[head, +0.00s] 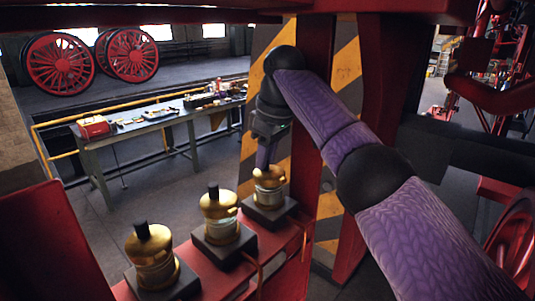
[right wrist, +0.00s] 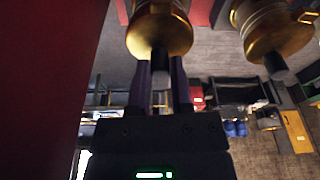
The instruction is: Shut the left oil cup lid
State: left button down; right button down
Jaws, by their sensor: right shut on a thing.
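Three brass oil cups with dark bases stand in a row on a red beam. The left oil cup (head: 155,262) has a domed brass lid (head: 148,242) with a black knob on top; I cannot tell whether that lid is fully seated. The middle cup (head: 220,212) looks alike. My right gripper (head: 266,163) reaches down onto the right cup (head: 270,190), far from the left one. In the right wrist view, its fingers (right wrist: 160,75) are shut on the black knob (right wrist: 160,62) of that cup (right wrist: 160,30). My left gripper is out of view.
The red beam (head: 200,285) carries the cups, with a thin copper pipe at its front. A striped post (head: 345,65) stands close behind my right arm. A workbench (head: 150,127) with tools and a yellow rail are farther back. Another cup (right wrist: 270,32) hangs into the right wrist view.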

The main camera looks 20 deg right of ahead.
jog(key=shift+f, duration=0.15)
jog(key=c, duration=0.5)
grip_release()
jog(key=shift+w, duration=0.1)
jog(key=shift+c, duration=0.2)
